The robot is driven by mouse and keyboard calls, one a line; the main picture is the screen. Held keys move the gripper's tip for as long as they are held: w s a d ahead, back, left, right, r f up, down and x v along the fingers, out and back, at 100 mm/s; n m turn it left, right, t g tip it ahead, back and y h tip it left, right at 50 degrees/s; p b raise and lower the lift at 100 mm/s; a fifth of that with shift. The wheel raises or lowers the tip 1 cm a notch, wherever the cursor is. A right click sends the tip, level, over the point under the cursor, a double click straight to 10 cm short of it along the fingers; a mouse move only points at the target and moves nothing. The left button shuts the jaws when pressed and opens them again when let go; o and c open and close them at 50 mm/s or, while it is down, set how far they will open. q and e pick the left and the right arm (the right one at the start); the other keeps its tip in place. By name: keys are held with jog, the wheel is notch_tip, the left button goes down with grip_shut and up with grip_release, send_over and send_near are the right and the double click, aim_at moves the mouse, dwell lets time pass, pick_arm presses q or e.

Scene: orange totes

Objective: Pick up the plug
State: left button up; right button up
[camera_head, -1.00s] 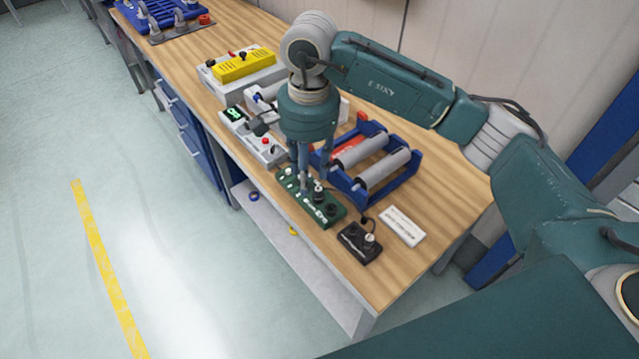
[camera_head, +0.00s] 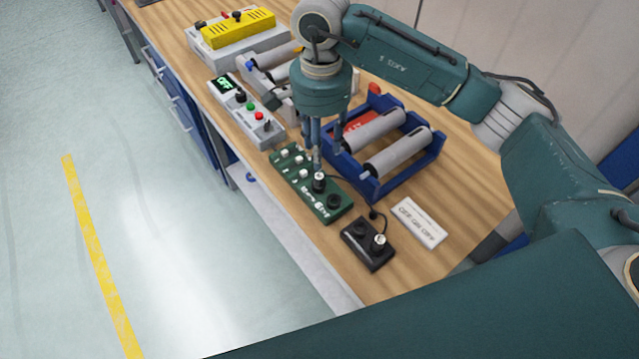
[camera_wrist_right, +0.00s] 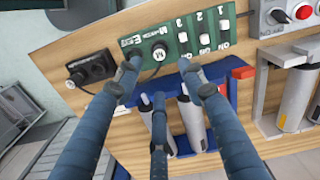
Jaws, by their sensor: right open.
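A black plug with a white top (camera_head: 319,181) stands upright in the green panel (camera_head: 336,206) on the bench. In the right wrist view the plug (camera_wrist_right: 159,52) is marked "M", and a dark cable runs from it. My right gripper (camera_head: 316,158) hangs above the panel, its fingers pointing down close to the plug. In the right wrist view the fingers of the gripper (camera_wrist_right: 160,77) are spread apart with nothing between them. Whether any finger touches the plug cannot be told. My left gripper is not in view.
A black socket box (camera_head: 366,255) with a white-topped knob or plug stands nearby, beside a white label plate (camera_head: 418,223). A blue roller frame (camera_head: 372,186) stands close right of the gripper. A grey control box (camera_head: 245,115) lies beyond. The bench's front corner is bare.

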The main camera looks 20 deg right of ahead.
aim_at(320, 176)
jog(key=f, duration=0.1)
jog(key=f+p, duration=0.1)
jog(key=f, duration=0.1)
jog(key=shift+s+a+f, duration=0.1)
jog(key=shift+s+f, duration=0.1)
jog(key=shift+f, duration=0.5)
jog(key=shift+w+f+p, duration=0.1)
jog(key=shift+f+p, duration=0.15)
jog(key=shift+p, duration=0.1)
notch_tip(320, 176, down, 4)
jog(key=p, duration=0.2)
jog(key=shift+f+p, duration=0.15)
jog(key=shift+p, duration=0.25)
jog(key=shift+f, duration=0.3)
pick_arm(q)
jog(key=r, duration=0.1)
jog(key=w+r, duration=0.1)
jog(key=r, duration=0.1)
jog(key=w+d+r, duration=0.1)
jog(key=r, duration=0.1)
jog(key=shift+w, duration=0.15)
pick_arm(e)
jog(key=shift+w+f, duration=0.1)
jog(key=shift+c, duration=0.7)
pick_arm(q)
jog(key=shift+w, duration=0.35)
pick_arm(e)
grip_shut()
